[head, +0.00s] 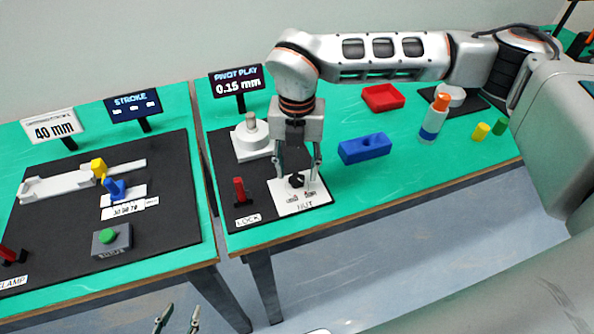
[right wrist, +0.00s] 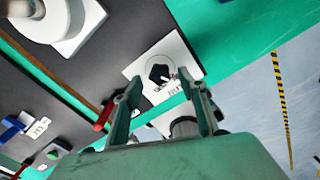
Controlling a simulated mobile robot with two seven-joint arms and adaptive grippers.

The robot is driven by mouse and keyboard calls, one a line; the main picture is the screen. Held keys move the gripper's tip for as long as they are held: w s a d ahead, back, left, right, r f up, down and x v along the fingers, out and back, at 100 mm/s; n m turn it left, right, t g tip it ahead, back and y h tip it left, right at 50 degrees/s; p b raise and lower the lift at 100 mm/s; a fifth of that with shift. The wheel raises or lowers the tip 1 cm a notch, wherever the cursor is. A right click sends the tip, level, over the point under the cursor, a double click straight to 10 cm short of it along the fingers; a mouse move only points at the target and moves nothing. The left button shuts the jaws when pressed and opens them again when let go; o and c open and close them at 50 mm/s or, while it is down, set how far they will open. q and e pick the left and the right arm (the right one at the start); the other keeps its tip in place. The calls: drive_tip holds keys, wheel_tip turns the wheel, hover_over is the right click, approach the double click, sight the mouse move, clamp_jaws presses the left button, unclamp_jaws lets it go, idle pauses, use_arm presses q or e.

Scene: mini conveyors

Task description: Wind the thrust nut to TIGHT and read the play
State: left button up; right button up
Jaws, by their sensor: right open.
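The thrust nut is a small black knob (head: 296,181) on a white plate (head: 318,193) labelled NUT. It also shows as a dark shape in the right wrist view (right wrist: 158,72). My right gripper (head: 299,176) points down over the plate with its fingers open on either side of the knob; I cannot tell whether they touch it. In the right wrist view my right gripper (right wrist: 163,88) is spread wide and empty. The PIVOT PLAY display (head: 240,86) reads 0.15 mm. My left gripper (head: 178,318) is open and empty at the bottom edge, away from the table.
A red LOCK lever (head: 240,190) stands left of the nut plate, and a white pivot base (head: 251,141) stands behind. A blue block (head: 364,148), a red tray (head: 382,97) and a bottle (head: 434,118) are to the right. The left table holds a clamp station (head: 170,220).

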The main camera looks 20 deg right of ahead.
sight(297, 178)
wheel_tip(297, 178, up, 10)
drive_tip(key=shift+r, duration=0.15)
idle(0.7)
